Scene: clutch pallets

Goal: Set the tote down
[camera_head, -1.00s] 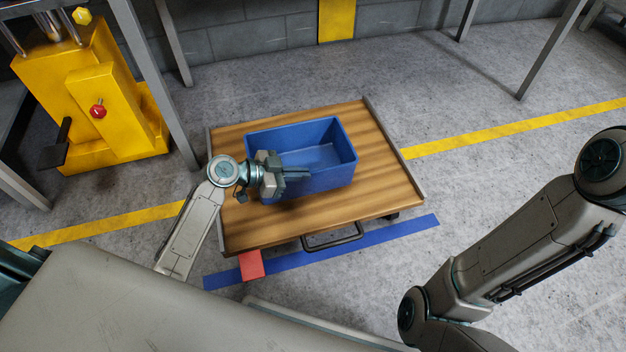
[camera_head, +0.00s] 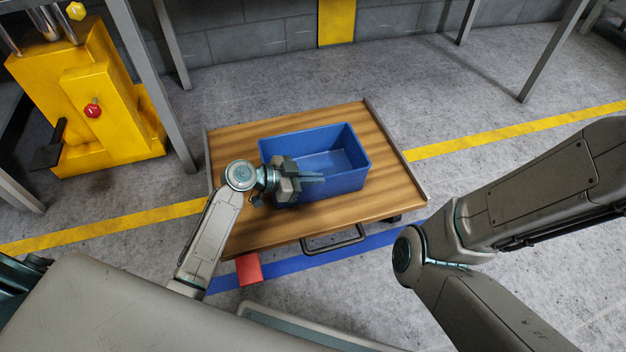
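The blue open-topped tote (camera_head: 345,180) is upright and looks empty. It is over the wooden deck of a low cart (camera_head: 390,185), near its middle. I cannot tell whether its base touches the deck or is slightly above it. My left gripper (camera_head: 312,178) is at the tote's near wall, left of its middle, with its fingers pointing right. It appears shut on the rim there, though the contact is partly hidden by the gripper itself. My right gripper is out of view; only my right arm shows at the right.
The cart has a dark handle (camera_head: 333,241) on its near side and raised side edges. A blue floor stripe (camera_head: 375,242) and a red patch (camera_head: 249,269) lie by the near edge. A yellow machine (camera_head: 95,110) stands at left. Bare deck shows around the tote.

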